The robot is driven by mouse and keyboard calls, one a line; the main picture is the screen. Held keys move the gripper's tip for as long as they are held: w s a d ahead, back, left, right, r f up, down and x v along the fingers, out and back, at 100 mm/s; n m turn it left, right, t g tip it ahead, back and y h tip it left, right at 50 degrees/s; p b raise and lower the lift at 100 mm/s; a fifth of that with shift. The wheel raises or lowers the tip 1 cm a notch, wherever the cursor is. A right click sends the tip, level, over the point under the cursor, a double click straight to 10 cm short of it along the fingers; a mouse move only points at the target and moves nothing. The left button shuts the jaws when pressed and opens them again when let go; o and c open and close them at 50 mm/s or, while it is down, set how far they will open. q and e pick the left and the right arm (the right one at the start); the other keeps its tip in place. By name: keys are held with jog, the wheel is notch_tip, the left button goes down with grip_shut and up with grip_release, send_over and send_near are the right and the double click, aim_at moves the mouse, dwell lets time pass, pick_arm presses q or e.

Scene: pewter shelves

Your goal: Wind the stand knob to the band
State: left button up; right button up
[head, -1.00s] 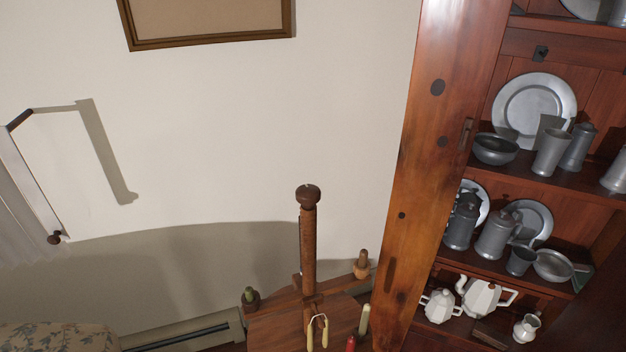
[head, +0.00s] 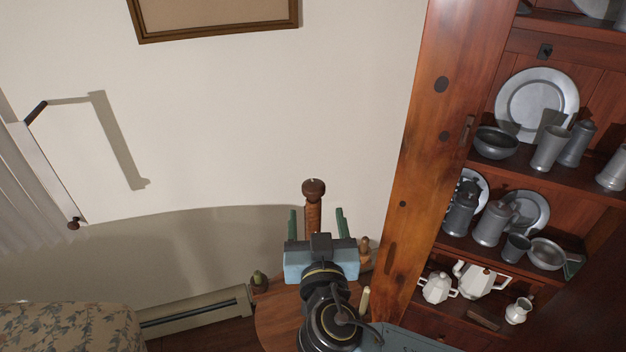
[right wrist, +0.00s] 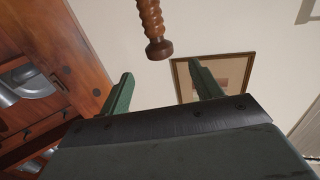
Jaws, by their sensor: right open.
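The stand knob (head: 314,188) is a dark brown round cap on top of an upright threaded wooden post (head: 313,216). In the right wrist view the knob (right wrist: 159,49) and post appear upside down, with the knob just beyond the fingertips. My right gripper (head: 316,214) is open, its green fingers on either side of the post in the head view, below the knob. It also shows in the right wrist view (right wrist: 161,69), with nothing between the fingers. The gripper hides the lower post. I cannot make out a band. My left gripper is not in view.
A wooden cabinet (head: 425,160) with pewter and white pots stands close on the right. The stand's round wooden top (head: 275,318) carries a few small pegs or candles, partly hidden by my right arm.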

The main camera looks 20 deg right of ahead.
aim_at(313, 182)
jog(key=p+x, duration=0.1)
jog(key=x, duration=1)
jog(key=shift+w+d, duration=0.1)
